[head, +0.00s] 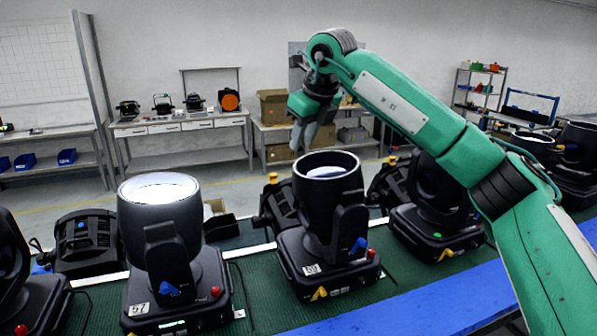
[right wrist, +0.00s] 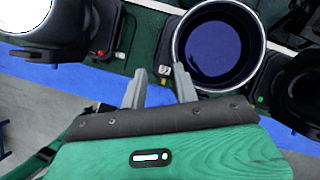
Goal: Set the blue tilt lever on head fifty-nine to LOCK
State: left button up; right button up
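The middle moving head (head: 327,190) stands on the green mat with its lens facing up. Its white label (head: 312,269) is too small to read surely as fifty-nine. Its blue lever (head: 358,245) is low on the right side of the yoke, near a red knob (head: 371,253). My right gripper (head: 303,136) is raised above and behind this head, empty, apart from the lever. In the right wrist view its two fingers (right wrist: 158,88) are spread, with the head's round lens (right wrist: 215,50) beyond them. The lever's setting cannot be read. My left gripper is not in view.
A head labelled 57 (head: 160,220) stands to the left, with its own blue lever (head: 169,289). Another dark head (head: 436,200) stands to the right. A blue strip (head: 420,305) runs along the near edge of the green mat (head: 262,290). Benches and shelves stand behind.

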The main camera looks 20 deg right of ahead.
aim_at(300, 175)
jog(key=shift+h, duration=0.4)
jog(key=p+x, duration=0.1)
jog(key=x, duration=0.2)
jog(key=d+p+x, duration=0.1)
jog(key=p+x, duration=0.1)
jog(key=x, duration=0.2)
jog(key=p+x, duration=0.2)
jog(key=x, duration=0.2)
jog(key=shift+w+d+f, duration=0.1)
jog(key=shift+w+d, duration=0.2)
jog(key=shift+w+f, duration=0.2)
jog(key=shift+f, duration=0.35)
grip_shut()
